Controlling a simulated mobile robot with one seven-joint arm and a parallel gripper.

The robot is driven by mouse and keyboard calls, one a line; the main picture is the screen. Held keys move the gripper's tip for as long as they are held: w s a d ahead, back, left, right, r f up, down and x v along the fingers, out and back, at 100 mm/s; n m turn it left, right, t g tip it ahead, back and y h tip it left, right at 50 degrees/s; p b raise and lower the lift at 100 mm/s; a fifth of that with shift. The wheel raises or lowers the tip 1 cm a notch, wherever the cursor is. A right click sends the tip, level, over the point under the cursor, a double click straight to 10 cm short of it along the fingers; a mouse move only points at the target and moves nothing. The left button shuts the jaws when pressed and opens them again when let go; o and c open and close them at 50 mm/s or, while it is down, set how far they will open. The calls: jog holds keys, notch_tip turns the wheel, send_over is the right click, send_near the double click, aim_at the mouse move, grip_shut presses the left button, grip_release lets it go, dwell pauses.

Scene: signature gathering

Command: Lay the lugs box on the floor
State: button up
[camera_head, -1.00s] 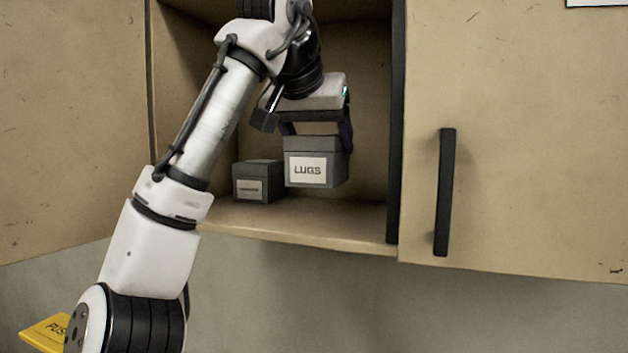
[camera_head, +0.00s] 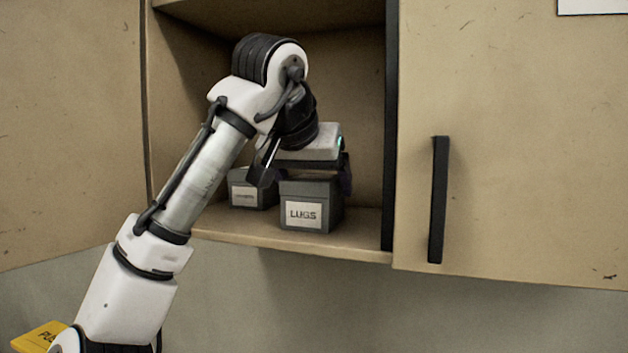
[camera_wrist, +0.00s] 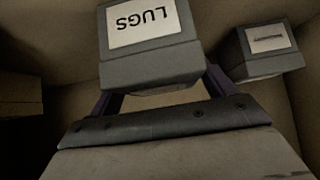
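The lugs box (camera_head: 305,215) is a dark grey lidded box with a white LUGS label, inside the open cabinet compartment near the shelf's front edge. It is upright and appears at shelf level; I cannot tell whether it touches the shelf. My gripper (camera_head: 305,178) reaches down from above, with its fingers along the box's two sides near the lid, and looks shut on it. In the wrist view the lugs box (camera_wrist: 150,62) sits between the fingers of my gripper (camera_wrist: 158,88). The far finger tips are hidden behind it. The floor is not in view.
A smaller grey labelled box (camera_head: 243,194) stands on the shelf (camera_head: 250,228) just left of the lugs box. A closed cabinet door with a black handle (camera_head: 438,200) is at right. A yellow sign (camera_head: 38,337) shows at lower left.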

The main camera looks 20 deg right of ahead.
jog(key=shift+o, duration=0.7)
jog(key=shift+r, duration=0.25)
jog(key=b+v, duration=0.2)
jog(key=v, duration=1)
